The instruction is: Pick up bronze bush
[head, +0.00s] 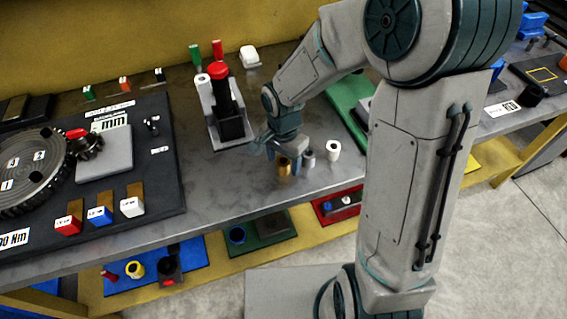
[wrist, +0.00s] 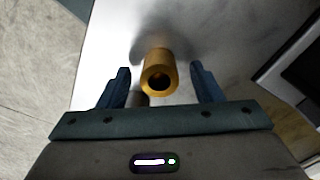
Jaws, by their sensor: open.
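The bronze bush (wrist: 157,70) is a gold-coloured hollow cylinder standing on the grey metal bench. In the wrist view it lies between and slightly beyond the two blue fingers of my gripper (wrist: 160,87), with clear space on both sides. In the head view the bush (head: 284,166) stands near the bench's front edge, right under my gripper (head: 281,158). My gripper is open and points down; no contact with the bush shows. A darker object partly shows just below the bush in the wrist view, mostly hidden.
A grey bush (head: 309,159) and a white bush (head: 333,150) stand close to the right of the bronze one. A press with a red knob (head: 218,70) stands behind to the left. A black board (head: 165,190) with a large gear fills the left. The bench between is clear.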

